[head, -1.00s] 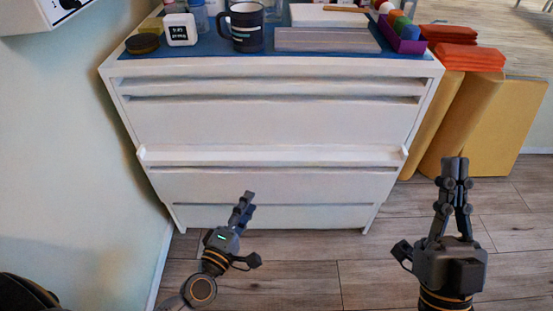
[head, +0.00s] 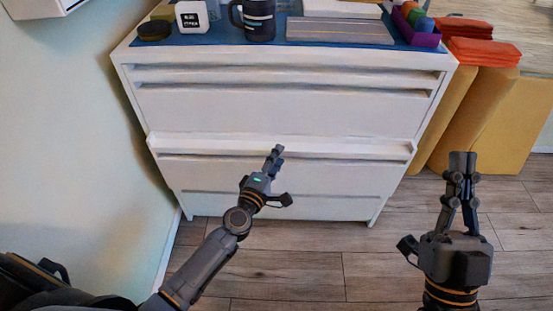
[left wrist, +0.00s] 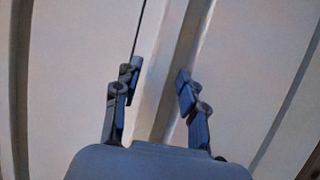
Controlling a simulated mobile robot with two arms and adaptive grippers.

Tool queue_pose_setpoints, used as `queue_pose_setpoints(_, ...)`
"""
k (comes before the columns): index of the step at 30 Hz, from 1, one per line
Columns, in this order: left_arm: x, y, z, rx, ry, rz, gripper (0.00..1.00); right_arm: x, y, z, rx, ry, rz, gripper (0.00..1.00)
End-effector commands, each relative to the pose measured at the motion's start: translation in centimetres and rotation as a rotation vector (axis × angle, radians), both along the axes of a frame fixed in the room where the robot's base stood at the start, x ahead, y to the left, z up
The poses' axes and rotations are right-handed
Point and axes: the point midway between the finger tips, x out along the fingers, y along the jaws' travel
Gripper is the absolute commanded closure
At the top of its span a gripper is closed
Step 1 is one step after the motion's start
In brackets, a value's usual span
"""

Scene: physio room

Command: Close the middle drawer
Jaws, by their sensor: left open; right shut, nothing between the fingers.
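The white chest of drawers (head: 290,105) stands ahead of me. Its middle drawer (head: 230,146) juts out past the other fronts, so it stands partly open; its top edge shows as a pale ledge. My right gripper (head: 462,160) is shut and empty, right of the chest over the floor.
On the chest top lie a blue mat (head: 225,40), a dark mug (head: 259,20), a small white clock (head: 192,16), a grey block (head: 340,30) and a purple box (head: 415,35). Yellow cushions (head: 490,120) with orange towels (head: 483,50) stand at right. A wall (head: 70,130) bounds the left.

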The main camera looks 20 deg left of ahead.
Motion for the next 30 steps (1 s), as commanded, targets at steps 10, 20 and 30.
queue_pose_setpoints(10, 0.0, 0.0, 0.0, 0.000, 0.000, 0.000, 1.00, 0.0, 0.1, 0.0, 0.001, 0.000, 0.002, 1.00)
queue_pose_setpoints(20, 0.5, 0.2, -0.2, 0.002, 0.002, 0.000, 1.00, 0.0, 0.1, 0.0, 0.002, -0.003, 0.003, 1.00)
queue_pose_setpoints(30, 3.9, 1.1, -0.3, 0.002, 0.005, 0.000, 1.00, -1.2, 0.0, 0.8, 0.025, -0.077, 0.008, 1.00)
